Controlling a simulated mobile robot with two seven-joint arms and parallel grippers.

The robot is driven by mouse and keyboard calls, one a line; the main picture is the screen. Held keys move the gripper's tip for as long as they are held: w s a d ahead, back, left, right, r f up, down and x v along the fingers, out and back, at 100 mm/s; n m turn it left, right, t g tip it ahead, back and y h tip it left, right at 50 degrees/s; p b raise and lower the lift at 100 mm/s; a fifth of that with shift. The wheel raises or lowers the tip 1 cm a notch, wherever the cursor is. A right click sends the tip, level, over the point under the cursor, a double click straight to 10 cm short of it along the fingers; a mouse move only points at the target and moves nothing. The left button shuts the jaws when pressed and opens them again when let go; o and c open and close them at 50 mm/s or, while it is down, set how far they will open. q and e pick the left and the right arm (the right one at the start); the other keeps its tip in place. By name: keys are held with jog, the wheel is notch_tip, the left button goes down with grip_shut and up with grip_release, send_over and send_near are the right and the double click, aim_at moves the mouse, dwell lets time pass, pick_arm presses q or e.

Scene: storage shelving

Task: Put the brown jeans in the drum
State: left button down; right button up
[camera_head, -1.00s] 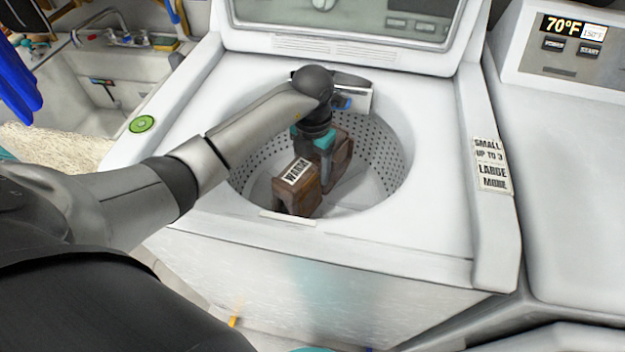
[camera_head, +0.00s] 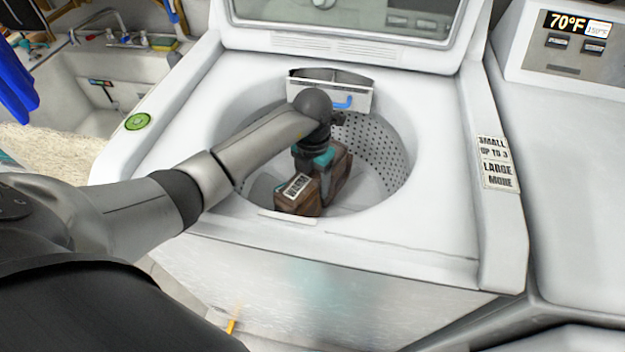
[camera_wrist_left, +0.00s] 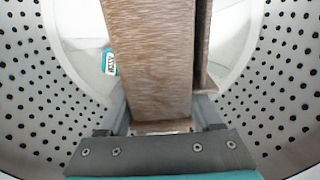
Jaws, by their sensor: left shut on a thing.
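The brown jeans (camera_head: 331,186) show as a stiff, block-like brown bundle inside the white perforated drum (camera_head: 378,150) of the open top-load washer. My left gripper (camera_head: 318,168) reaches down through the opening and is shut on the jeans. In the left wrist view the jeans (camera_wrist_left: 150,60) stand between the fingers of the left gripper (camera_wrist_left: 165,108), with the drum wall (camera_wrist_left: 285,80) on both sides. A small lettered label (camera_head: 296,186) shows at the bundle's front. I cannot tell whether the jeans touch the drum floor. My right gripper is out of view.
The washer's raised lid (camera_head: 345,25) stands behind the opening. A dispenser tray (camera_head: 330,92) with a blue part sits at the drum's back rim, close behind my wrist. A second machine (camera_head: 580,170) stands at the right. A sink (camera_head: 90,75) is at the left.

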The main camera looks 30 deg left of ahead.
pick_arm(q)
jog(key=shift+c, duration=0.4)
grip_release()
jog(key=shift+r+p, duration=0.3)
jog(key=shift+r, duration=0.05)
notch_tip(320, 180, up, 11)
jog(key=p, duration=0.3)
jog(key=shift+r, duration=0.75)
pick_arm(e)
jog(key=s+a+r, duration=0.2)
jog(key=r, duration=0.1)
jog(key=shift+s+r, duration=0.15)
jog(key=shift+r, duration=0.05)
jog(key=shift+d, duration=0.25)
